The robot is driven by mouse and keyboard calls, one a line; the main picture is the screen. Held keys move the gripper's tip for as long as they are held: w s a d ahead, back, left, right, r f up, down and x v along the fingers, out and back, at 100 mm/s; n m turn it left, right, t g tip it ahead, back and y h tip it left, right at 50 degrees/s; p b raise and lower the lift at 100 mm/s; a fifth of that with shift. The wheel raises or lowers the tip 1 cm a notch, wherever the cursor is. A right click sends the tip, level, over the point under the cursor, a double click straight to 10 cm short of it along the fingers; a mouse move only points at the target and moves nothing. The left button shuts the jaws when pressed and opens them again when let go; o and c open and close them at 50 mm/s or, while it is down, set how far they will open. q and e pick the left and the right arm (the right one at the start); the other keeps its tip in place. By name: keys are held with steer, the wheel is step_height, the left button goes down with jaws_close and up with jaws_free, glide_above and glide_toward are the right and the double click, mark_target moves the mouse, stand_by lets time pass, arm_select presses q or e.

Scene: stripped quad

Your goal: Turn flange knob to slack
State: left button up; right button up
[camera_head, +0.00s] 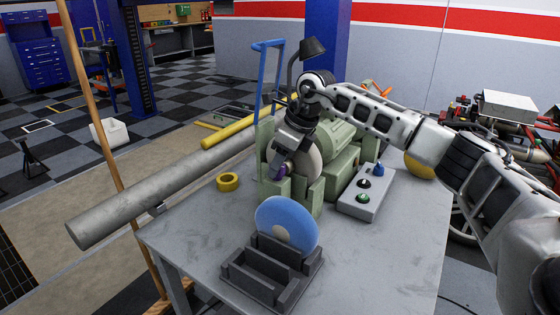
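A pale green grinding machine (338,137) stands on the grey table, with a round grey-beige wheel (311,165) at its near side. A small purple knob-like part (280,171) shows at the front of the wheel; I take it for the flange knob. My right gripper (282,163) reaches down from the upper right, with its fingertips at this purple part. The gripper and the machine's green guards hide much of the part, so I cannot tell whether the fingers are closed on it or which way it is turned. My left gripper is not in view.
A blue disc (286,222) stands upright in a dark rack (262,285) at the table's front. A grey control box (369,195) with knobs sits to the right. A yellow tape roll (228,181) lies left. A large grey pipe (150,190) passes beside the table (400,255).

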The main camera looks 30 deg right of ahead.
steer(key=shift+o, duration=0.6)
steer(key=shift+s+d+r, duration=0.1)
steer(key=shift+r, duration=0.15)
steer(key=v, duration=1.5)
steer(key=shift+r+b, duration=0.2)
steer(key=shift+b, duration=0.1)
